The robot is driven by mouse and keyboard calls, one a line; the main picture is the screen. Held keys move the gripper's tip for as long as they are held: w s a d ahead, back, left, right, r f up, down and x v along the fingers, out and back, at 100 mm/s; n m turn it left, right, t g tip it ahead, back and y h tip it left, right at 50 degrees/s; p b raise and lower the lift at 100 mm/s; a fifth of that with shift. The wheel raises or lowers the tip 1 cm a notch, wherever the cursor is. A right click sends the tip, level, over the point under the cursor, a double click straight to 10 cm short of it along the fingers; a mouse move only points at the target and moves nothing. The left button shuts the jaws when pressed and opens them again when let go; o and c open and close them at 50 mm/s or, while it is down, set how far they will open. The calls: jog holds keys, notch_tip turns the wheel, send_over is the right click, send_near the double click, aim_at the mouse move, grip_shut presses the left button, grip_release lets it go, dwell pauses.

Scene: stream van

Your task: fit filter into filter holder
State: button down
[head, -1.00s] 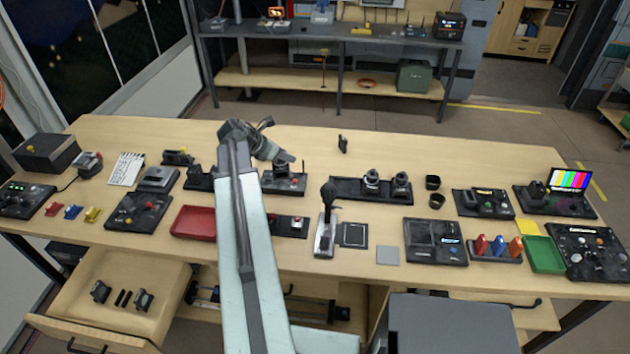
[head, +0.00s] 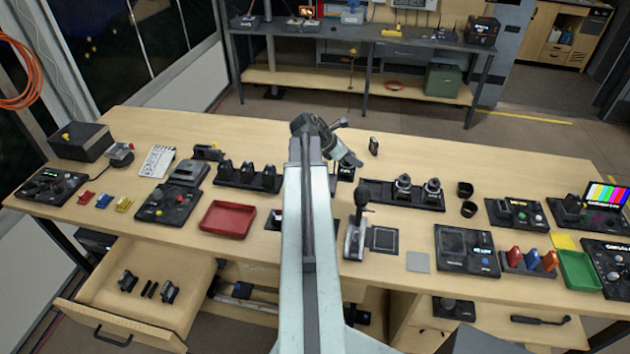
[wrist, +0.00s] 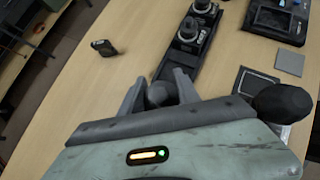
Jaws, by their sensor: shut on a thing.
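My gripper (head: 347,165) is above the middle of the table, near the left end of a black rack. The wrist view shows its two fingers (wrist: 160,90) shut on a dark grey rounded thing (wrist: 159,94). Only the top of this thing shows, so I cannot tell whether it is the filter. A small dark upright block (head: 374,146) stands alone behind my gripper; it also shows in the wrist view (wrist: 103,47). The black rack (head: 376,194) holds two round, lens-like pieces (head: 402,184). I cannot tell for sure which piece is the filter holder.
A dark lever stand (head: 356,238) and a square framed pad (head: 384,240) lie in front of the rack. A red tray (head: 228,219) is to the left and a green tray (head: 578,270) to the right. The table behind the rack is mostly clear.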

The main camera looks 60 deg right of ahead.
notch_tip(320, 180, down, 10)
jog(key=b, duration=1)
jog(key=shift+f, duration=0.25)
jog(key=shift+r, duration=0.25)
jog(key=shift+f, duration=0.2)
jog(key=c, duration=0.9)
grip_release()
jog(key=shift+r, duration=0.1)
